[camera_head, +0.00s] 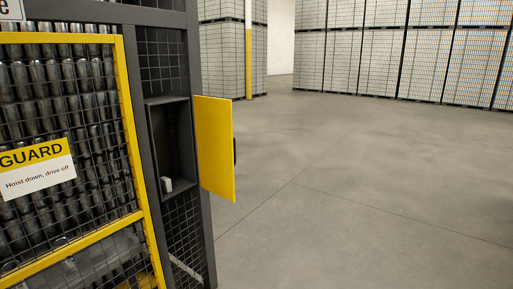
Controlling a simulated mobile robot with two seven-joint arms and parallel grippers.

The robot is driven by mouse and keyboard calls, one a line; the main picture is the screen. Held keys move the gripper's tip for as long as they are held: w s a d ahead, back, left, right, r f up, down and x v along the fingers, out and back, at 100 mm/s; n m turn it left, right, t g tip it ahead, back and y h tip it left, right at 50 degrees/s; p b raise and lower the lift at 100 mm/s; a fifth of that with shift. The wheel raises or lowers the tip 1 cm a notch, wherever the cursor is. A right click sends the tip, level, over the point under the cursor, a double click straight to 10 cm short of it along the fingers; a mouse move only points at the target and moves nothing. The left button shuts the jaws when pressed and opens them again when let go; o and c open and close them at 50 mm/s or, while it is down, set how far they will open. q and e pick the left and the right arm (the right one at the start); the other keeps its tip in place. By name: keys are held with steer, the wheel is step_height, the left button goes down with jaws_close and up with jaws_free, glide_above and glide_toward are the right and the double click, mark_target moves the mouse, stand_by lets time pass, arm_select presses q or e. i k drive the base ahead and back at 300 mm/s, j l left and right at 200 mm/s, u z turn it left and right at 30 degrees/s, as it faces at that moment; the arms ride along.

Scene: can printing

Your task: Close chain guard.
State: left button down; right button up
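A mesh panel with a yellow frame (129,120) stands at the left. It carries a sign (38,168) reading "GUARD" and "Hoist down, drive off"; the start of the sign is cut off. I cannot tell whether this panel is fully shut. To its right, a dark box (172,140) is set in the grey frame. Its plain yellow door (214,148) stands open, swung out to the right, with a dark handle (235,152) on its far edge. A small white block (167,184) sits in the bottom of the box. Neither of my grippers is in view.
Rows of dark cylinders (60,85) show behind the mesh. Tall pallet stacks (400,60) line the back, with a yellow post (249,65) beside the left stack (222,60). The concrete floor (350,190) to the right is clear.

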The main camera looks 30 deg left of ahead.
mark_target(216, 143)
steer(key=i+j, duration=0.15)
steer(key=i, duration=0.35)
steer(key=i+j, duration=0.15)
steer(key=i, duration=0.3)
